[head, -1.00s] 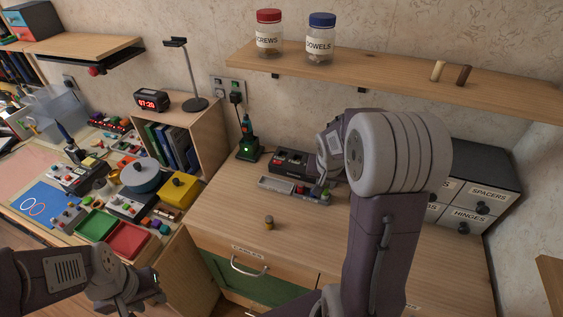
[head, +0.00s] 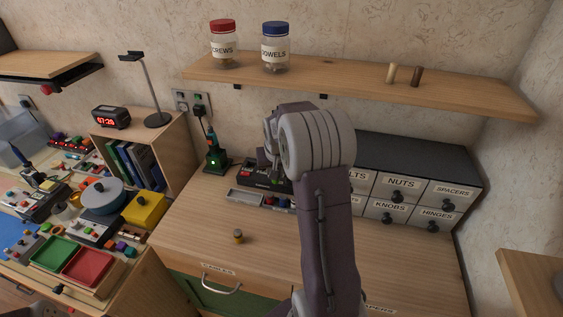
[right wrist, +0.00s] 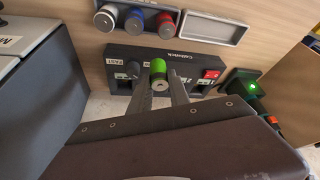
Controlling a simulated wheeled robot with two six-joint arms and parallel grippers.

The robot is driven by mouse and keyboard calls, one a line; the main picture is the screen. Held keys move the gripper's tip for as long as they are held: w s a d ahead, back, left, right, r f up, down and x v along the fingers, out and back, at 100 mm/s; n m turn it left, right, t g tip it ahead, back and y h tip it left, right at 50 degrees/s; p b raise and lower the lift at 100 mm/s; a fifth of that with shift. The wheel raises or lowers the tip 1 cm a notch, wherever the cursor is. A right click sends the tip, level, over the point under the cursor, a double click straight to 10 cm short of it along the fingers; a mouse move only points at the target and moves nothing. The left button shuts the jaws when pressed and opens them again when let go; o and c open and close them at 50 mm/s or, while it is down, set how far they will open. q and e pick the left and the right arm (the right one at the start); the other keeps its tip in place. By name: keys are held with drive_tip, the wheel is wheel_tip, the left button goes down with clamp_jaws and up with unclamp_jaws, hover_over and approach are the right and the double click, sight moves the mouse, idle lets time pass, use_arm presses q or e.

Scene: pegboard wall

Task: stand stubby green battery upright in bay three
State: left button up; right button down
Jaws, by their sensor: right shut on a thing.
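The stubby green battery (right wrist: 158,68) is between the fingers of my right gripper (right wrist: 160,90), which is shut on it. The battery's round end faces the wrist camera. It is over or in the black charger (right wrist: 190,60); I cannot tell whether it is seated or which bay it is at. In the head view my right arm reaches to the charger (head: 255,165) and hides part of it; a bit of the green battery (head: 277,181) shows there. My left gripper is not in view.
A drawer cabinet (head: 435,165) is to the right, a green-lit tool dock (head: 217,160) to the left, a shelf (head: 340,79) above.

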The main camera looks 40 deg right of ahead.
drive_tip(key=w+d, duration=0.2)
drive_tip(key=d, duration=0.1)
drive_tip(key=w+d+p, duration=0.1)
drive_tip(key=w+d, duration=0.1)
drive_tip(key=d, duration=0.1)
drive_tip(key=shift+w, duration=0.4)
drive_tip(key=shift+w+d+r+p, duration=0.1)
drive_tip(key=shift+w+d+p, duration=0.1)
drive_tip(key=shift+d+p, duration=0.1)
wheel_tip(320, 180, down, 3)
drive_tip(key=shift+s+a+f, duration=0.1)
drive_tip(key=shift+a+f, duration=0.05)
drive_tip(key=shift+f, duration=0.2)
drive_tip(key=shift+f, duration=0.2)
